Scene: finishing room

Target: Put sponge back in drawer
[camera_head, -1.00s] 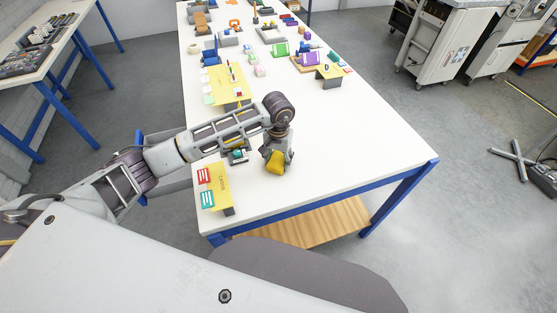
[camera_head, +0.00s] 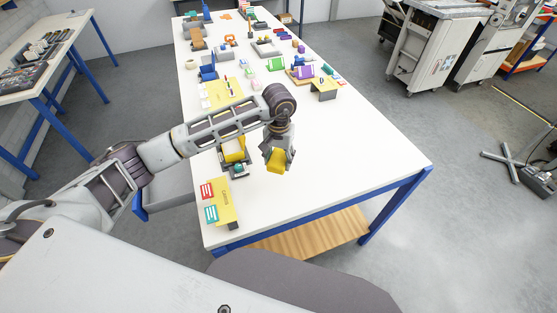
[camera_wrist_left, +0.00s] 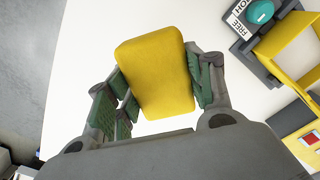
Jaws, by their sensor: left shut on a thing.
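The yellow sponge (camera_head: 277,159) is held in my left gripper (camera_head: 279,152), a little above the near part of the white table. In the left wrist view the sponge (camera_wrist_left: 157,75) sits between the green-padded fingers (camera_wrist_left: 155,92), which press on its sides. A grey tray-like part (camera_head: 170,187) with a blue front (camera_head: 138,206) sticks out from the table's left side and looks like an open drawer. My right gripper is out of view.
A yellow device with a teal button (camera_head: 238,168) stands left of the sponge; the button also shows in the left wrist view (camera_wrist_left: 261,11). A yellow sign (camera_head: 226,200) is at the near left corner. The white table (camera_head: 350,150) is clear on the right.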

